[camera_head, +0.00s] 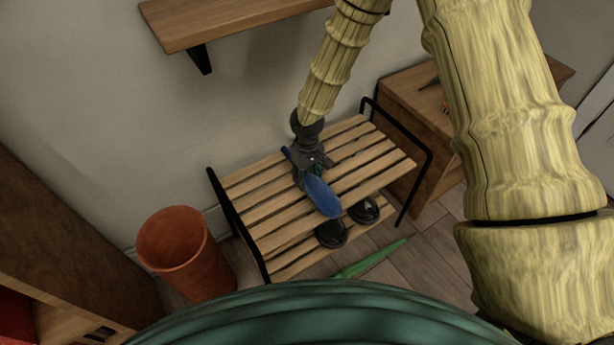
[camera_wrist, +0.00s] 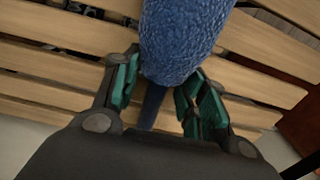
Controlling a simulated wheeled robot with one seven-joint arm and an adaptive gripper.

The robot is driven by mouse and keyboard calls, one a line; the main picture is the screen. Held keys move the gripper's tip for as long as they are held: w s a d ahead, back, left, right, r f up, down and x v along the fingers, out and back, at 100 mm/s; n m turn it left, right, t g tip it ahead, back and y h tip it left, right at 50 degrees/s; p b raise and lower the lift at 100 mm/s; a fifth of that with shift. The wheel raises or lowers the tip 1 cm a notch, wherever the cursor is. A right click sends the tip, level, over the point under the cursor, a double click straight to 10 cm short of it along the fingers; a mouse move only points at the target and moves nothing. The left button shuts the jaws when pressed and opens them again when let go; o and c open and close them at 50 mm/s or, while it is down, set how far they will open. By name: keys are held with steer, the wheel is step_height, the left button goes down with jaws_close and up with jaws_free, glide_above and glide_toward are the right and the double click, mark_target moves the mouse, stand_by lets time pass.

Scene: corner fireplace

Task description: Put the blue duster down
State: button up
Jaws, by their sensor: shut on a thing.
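The blue duster (camera_head: 322,196) is in my gripper (camera_head: 308,168), over the slatted wooden bench (camera_head: 262,207). Its fluffy head points toward the bench's front edge in the head view. In the wrist view the duster (camera_wrist: 183,40) fills the upper middle, and its thin dark handle passes between the green fingers of my gripper (camera_wrist: 160,98), which are shut on it. Bench slats (camera_wrist: 45,62) show behind it. I cannot tell whether the duster touches the slats.
Dark round shoes (camera_head: 331,234) sit on the lower shelf. A terracotta pot (camera_head: 178,252) stands left of the bench. A green pointed object (camera_head: 371,259) lies on the floor in front. A wooden cabinet (camera_head: 408,98) stands right, and a wall shelf (camera_head: 215,20) hangs above.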

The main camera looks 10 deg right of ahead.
mark_target(307, 176)
steer(key=o, duration=0.9)
steer(key=shift+f, duration=0.1)
step_height(307, 176, up, 12)
steer(key=p, duration=0.2)
steer(key=shift+p, duration=0.35)
